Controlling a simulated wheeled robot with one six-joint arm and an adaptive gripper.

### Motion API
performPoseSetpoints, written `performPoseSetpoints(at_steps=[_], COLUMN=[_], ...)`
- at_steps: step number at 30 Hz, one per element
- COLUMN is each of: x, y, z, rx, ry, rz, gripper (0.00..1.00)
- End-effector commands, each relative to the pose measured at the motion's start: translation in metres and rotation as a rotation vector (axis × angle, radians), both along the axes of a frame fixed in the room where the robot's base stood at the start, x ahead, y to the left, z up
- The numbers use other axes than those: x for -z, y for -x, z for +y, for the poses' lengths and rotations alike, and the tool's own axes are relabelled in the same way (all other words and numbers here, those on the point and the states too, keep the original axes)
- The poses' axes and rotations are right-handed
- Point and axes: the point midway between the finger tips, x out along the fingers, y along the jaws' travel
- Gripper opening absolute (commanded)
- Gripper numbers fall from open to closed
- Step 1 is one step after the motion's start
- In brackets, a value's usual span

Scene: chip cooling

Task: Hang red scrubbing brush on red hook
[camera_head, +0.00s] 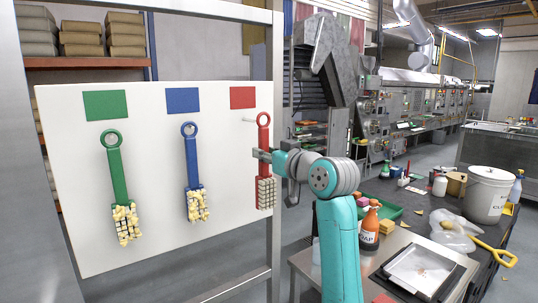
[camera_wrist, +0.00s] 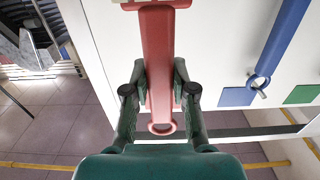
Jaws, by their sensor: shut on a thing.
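The red scrubbing brush (camera_head: 265,165) is upright in front of the right part of the white board, ring at the top and bristles down. My gripper (camera_head: 262,155) is shut on its handle, below the ring. In the wrist view my gripper (camera_wrist: 160,78) has a finger on each side of the red brush's handle (camera_wrist: 158,50); the ring end points toward the palm. The red hook (camera_head: 249,120) is a small pale peg below the red square (camera_head: 243,97). The ring is just right of the peg; I cannot tell whether the peg passes through it.
A blue brush (camera_head: 193,170) and a green brush (camera_head: 119,185) hang on the white board (camera_head: 160,240), left of the red one. A metal frame post (camera_head: 278,230) stands close to the right of my gripper. A cluttered table (camera_head: 395,235) lies at the right.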

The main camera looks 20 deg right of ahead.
Motion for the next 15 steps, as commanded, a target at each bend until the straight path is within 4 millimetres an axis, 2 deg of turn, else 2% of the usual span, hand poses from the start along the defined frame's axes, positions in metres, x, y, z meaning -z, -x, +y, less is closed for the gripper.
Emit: performPoseSetpoints(at_steps=[15], x=[0.002], y=[-0.025], z=[0.008], rx=[0.001], ry=[0.001], rz=[-0.001], gripper=[0.00])
